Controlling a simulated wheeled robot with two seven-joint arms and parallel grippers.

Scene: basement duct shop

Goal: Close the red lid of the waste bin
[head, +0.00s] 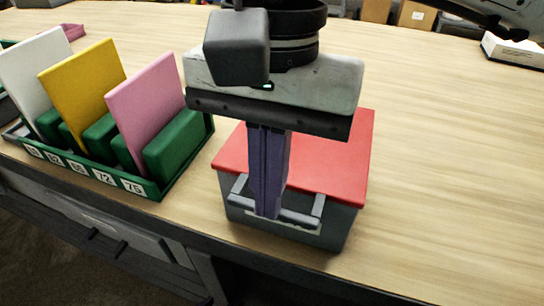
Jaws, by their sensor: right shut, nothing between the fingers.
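The waste bin (335,232) is a small grey box on the wooden workbench, near its front edge. Its red lid (335,165) lies across the top and looks flat and down; my gripper hides part of it. A light grey bar handle (300,217) shows at the bin's front. My right gripper (267,214) points down in front of the bin, its purple-grey fingers together and empty. The fingertips overlap the handle in the picture; I cannot tell whether they touch it. My left gripper is not in view.
A green rack (160,188) with numbered labels stands left of the bin. It holds a white panel (35,75), a yellow panel (85,88) and a pink panel (147,120). The workbench (450,170) is clear to the right. Boxes (415,14) stand at the back.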

